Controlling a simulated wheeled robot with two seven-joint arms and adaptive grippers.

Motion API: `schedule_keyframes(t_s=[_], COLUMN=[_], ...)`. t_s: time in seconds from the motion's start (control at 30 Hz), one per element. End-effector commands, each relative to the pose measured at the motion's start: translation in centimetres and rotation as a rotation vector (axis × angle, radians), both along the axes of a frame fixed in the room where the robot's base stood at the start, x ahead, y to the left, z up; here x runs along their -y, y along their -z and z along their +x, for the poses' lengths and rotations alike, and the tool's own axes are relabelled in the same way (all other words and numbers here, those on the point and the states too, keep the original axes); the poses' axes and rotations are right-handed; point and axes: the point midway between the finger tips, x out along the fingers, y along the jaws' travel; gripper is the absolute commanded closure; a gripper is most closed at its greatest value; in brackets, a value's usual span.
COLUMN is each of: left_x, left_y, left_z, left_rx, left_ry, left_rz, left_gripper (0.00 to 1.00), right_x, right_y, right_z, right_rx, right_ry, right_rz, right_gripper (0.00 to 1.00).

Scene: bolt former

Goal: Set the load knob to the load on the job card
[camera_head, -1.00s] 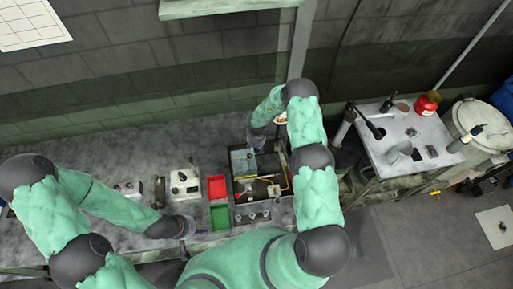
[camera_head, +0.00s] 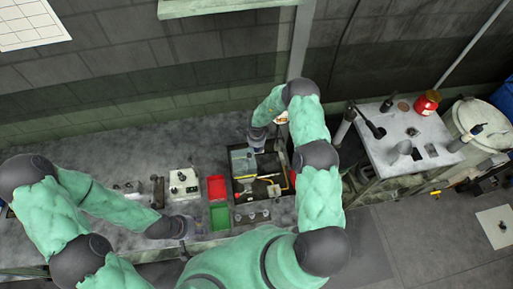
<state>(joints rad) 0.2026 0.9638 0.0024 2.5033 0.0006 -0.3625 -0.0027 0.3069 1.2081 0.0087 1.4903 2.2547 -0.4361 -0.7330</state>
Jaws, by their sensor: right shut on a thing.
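The bolt former (camera_head: 240,196) appears to be the dark open-topped machine in the middle of the bench, with a glassy panel and yellow parts inside. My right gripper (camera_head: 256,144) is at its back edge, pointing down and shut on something. What it holds is hidden by the gripper itself, so I cannot tell whether it is the load knob. My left gripper (camera_head: 193,229) is low over the bench's front edge, left of the green bin; its fingers are too small and dark to read. I cannot identify the load knob or read any job card.
A red bin (camera_head: 216,188) and a green bin (camera_head: 219,217) stand left of the machine. A white box with dark knobs (camera_head: 184,182) is farther left. A gridded sheet (camera_head: 30,24) hangs on the wall. A side table (camera_head: 405,135) with tools stands at right.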

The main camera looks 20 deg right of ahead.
Motion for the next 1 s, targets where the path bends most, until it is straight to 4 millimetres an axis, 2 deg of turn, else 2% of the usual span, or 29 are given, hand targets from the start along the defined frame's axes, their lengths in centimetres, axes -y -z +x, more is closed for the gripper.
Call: schedule_keyframes(t_s=[0.5, 0.73, 1.0], left_x=[-0.01, 0.01, 0.00], left_y=[0.11, 0.14, 0.15], left_z=[0.01, 0.00, 0.00], left_rx=[0.000, 0.000, 0.000], left_ry=[0.000, 0.000, 0.000], left_rz=[0.000, 0.000, 0.000], left_gripper=[0.60, 0.60, 0.60], right_x=[-0.05, -0.08, -0.09], right_y=[-0.01, 0.02, 0.02], right_z=[0.08, 0.02, 0.00], right_rx=[0.003, 0.003, 0.002], right_ry=[-0.451, -0.579, -0.650], right_rz=[0.001, 0.001, 0.001], right_gripper=[1.00, 1.00, 1.00])
